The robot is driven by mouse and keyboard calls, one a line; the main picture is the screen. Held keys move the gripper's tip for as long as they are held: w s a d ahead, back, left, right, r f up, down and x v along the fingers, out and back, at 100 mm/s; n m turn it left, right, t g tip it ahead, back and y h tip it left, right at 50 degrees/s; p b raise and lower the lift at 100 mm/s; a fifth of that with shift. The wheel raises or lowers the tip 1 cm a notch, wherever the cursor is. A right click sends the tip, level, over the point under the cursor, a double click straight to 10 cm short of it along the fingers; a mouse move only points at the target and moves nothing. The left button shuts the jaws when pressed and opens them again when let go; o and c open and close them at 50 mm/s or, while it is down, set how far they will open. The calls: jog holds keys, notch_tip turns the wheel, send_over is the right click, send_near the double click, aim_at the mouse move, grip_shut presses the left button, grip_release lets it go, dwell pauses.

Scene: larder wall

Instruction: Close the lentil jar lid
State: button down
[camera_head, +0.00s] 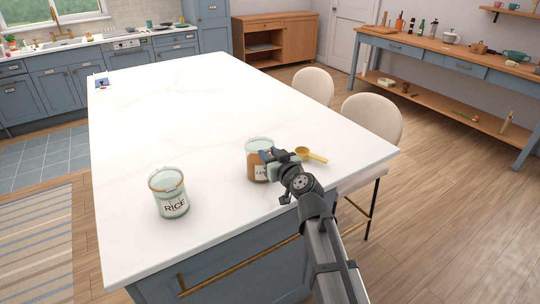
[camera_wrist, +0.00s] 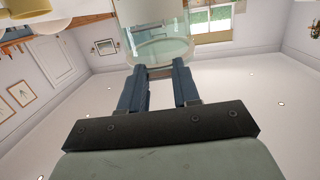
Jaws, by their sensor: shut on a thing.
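The lentil jar (camera_head: 257,174) stands upright on the white island top, with orange-brown contents and a partly covered pale label. Its pale green glass lid (camera_head: 259,142) shows at the top; I cannot tell whether it is fully seated. My gripper (camera_head: 267,156) is at the jar's upper right side and covers part of it.
A rice jar (camera_head: 170,196) stands to the left on the island top (camera_head: 210,100). A yellow scoop (camera_head: 312,155) lies just right of my gripper. A small blue item (camera_head: 102,83) lies at the far left. Two chairs (camera_head: 371,118) line the right edge. The island's middle is clear.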

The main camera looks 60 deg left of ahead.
jog(key=c, duration=0.8)
grip_release()
jog(key=shift+r, duration=0.1)
jog(key=s+d+r, duration=0.1)
jog(key=d, duration=1.2)
jog(key=shift+s+d+r, duration=0.15)
jog(key=shift+d+r, duration=0.2)
